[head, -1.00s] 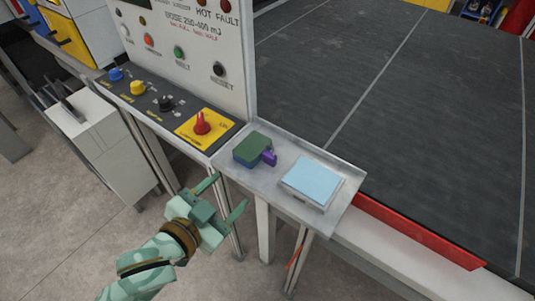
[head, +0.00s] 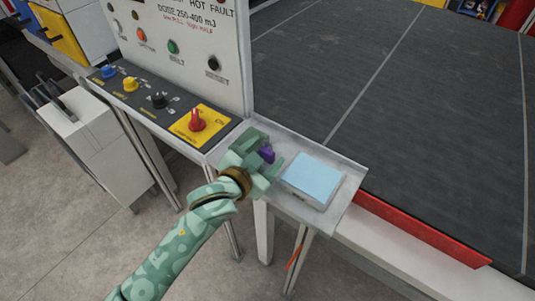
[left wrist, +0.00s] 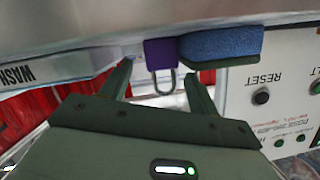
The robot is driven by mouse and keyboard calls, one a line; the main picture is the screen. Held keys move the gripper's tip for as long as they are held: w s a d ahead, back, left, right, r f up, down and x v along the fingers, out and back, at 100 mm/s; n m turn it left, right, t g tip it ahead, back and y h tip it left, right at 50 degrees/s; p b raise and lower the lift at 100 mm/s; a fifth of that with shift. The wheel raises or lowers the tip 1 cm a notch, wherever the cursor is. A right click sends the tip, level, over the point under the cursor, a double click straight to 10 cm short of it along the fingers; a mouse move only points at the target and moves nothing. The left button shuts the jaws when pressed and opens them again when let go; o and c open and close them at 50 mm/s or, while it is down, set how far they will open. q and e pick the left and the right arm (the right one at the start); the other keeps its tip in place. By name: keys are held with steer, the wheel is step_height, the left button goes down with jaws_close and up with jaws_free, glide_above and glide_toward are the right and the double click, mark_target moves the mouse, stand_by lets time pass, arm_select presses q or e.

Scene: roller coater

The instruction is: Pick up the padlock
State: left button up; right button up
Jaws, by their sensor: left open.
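The padlock has a purple body (head: 266,154) and lies on the small grey tray (head: 340,212) beside the control panel. In the left wrist view the padlock (left wrist: 159,52) shows its grey shackle pointing toward my gripper. My left gripper (head: 259,153) is open at the tray. In the left wrist view its two fingers (left wrist: 158,72) stand on either side of the shackle, apart from it. The purple body is near the level of the fingertips. In the head view my gripper partly hides the padlock.
A blue-and-green sponge block (left wrist: 220,46) sits right beside the padlock, close to one finger. A light blue pad (head: 315,178) lies on the tray's right part. The panel with a red knob (head: 196,121) stands left. A dark conveyor bed (head: 420,110) is behind.

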arm_select(q)
steer(key=c, duration=1.1)
